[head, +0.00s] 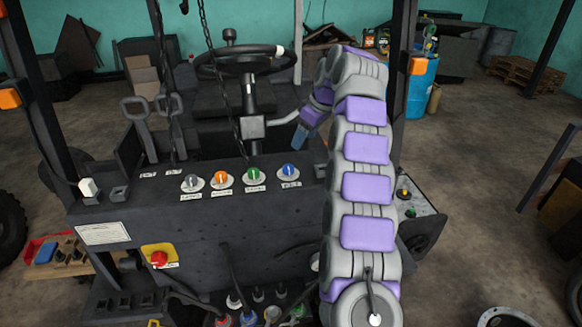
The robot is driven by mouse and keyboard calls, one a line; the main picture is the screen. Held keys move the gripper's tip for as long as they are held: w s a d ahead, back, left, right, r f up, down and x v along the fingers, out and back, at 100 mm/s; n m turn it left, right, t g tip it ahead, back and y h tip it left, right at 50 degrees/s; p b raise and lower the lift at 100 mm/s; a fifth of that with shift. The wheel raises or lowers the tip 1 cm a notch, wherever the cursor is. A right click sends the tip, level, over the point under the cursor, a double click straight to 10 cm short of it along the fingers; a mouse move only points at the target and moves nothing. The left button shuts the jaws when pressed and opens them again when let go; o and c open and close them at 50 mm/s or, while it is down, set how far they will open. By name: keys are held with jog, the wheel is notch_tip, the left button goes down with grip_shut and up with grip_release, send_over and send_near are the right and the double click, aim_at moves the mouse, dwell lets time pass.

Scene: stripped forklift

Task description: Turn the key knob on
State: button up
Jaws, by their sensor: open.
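A row of rotary knobs sits on the forklift's dark panel (140,205): a grey knob (192,182), an orange knob (221,178), a green knob (253,174) and a blue knob (289,170). Each has a white label in front, too small to read, so I cannot tell which is the key knob. My gripper (299,137) is open, pointing down above and behind the blue knob, apart from it. Its fingers are small and hard to make out. My purple and grey arm hides the panel's right part.
A steering wheel (240,58) on its column stands behind the knobs, with hanging chains and two levers (137,108) to the left. A red button (159,258) on a yellow plate is on the panel's front. A blue barrel (422,88) stands at the back right.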

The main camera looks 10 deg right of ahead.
aim_at(288, 167)
jog(key=x, duration=1.3)
jog(key=shift+s+a, duration=0.15)
jog(key=shift+a, duration=0.1)
jog(key=c, duration=1.1)
